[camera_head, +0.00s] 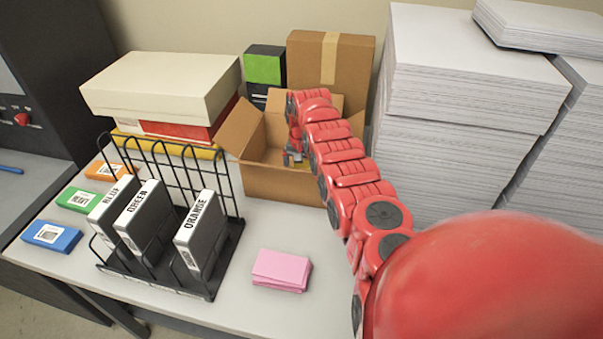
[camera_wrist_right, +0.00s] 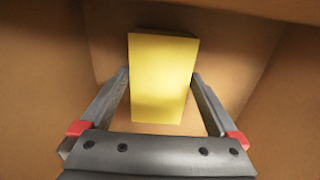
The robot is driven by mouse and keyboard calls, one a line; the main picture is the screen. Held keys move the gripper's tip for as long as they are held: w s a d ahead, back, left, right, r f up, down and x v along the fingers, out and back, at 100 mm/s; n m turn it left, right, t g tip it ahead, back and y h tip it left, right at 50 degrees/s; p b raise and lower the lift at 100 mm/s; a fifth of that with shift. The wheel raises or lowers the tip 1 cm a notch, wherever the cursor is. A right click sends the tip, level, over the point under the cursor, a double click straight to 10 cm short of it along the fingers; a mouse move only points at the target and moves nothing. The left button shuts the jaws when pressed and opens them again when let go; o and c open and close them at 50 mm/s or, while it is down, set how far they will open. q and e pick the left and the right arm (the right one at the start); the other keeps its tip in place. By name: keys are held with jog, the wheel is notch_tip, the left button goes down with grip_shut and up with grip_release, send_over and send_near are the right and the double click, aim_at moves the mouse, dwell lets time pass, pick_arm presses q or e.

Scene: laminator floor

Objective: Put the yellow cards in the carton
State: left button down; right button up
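The open brown carton (camera_head: 282,184) stands at the back middle of the table with its flaps spread. My right arm reaches down into it, and my right gripper (camera_head: 292,158) is inside the carton, small and partly shaded in the head view. In the right wrist view the yellow cards (camera_wrist_right: 163,80) are one block between the two fingertips of the gripper (camera_wrist_right: 161,75). Both fingers appear to touch the block's sides. Brown carton walls and floor surround it; I cannot tell whether the block touches the floor. My left gripper is not in view.
A black wire rack (camera_head: 160,262) holds boxes labelled BLUE, GREEN and ORANGE. Blue (camera_head: 51,237), green (camera_head: 78,199) and orange (camera_head: 112,170) packs lie left of it; pink cards (camera_head: 281,270) lie to its right. Tall paper stacks (camera_head: 455,120) stand right of the carton.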

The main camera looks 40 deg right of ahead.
jog(key=shift+r, duration=0.1)
jog(key=shift+r, duration=0.2)
notch_tip(320, 180, up, 12)
jog(key=b, duration=0.3)
jog(key=shift+f, duration=0.15)
dwell(0.5)
